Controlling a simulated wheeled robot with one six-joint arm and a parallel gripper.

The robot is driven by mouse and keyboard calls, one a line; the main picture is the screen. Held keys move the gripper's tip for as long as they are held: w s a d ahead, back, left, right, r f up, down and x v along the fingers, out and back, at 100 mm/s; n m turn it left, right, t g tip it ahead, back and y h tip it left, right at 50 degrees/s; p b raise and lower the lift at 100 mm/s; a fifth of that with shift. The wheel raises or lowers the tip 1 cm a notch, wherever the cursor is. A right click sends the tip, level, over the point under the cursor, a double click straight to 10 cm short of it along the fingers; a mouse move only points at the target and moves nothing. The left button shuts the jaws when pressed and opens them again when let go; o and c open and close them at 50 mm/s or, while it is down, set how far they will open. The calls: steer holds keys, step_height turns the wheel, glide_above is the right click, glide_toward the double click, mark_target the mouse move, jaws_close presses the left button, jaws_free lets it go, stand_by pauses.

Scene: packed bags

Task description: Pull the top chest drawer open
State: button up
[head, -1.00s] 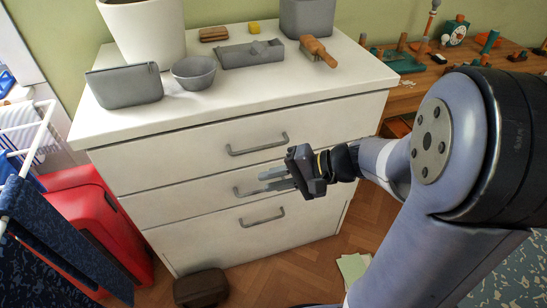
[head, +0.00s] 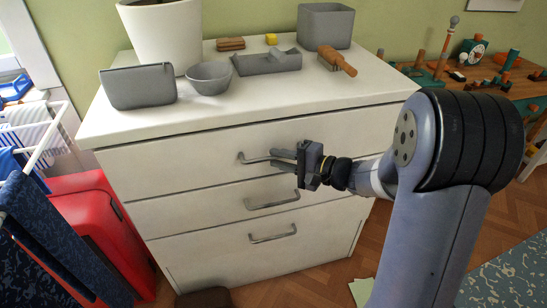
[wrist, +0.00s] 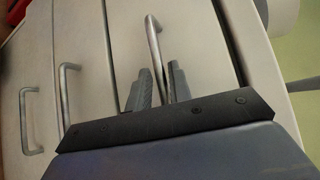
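The white chest (head: 185,268) stands ahead with its top drawer (head: 190,157) closed flush. The top drawer's grey bar handle (head: 252,159) shows in the head view and, standing upright, in the wrist view (wrist: 153,28). My gripper (head: 275,158) is at the right half of this handle. In the wrist view, my gripper's fingers (wrist: 161,80) lie on either side of the bar, with a narrow gap between them. The fingers look open around the bar. The handle's right end is hidden behind my gripper.
Two lower drawers have handles (head: 273,201) (head: 273,232). The chest top bears a white pot (head: 160,30), a grey bowl (head: 208,77) and other items. A red suitcase (head: 105,235) and a drying rack (head: 40,140) stand left. A cluttered workbench (head: 520,85) is right.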

steer(key=shift+x, duration=1.15)
jaws_close()
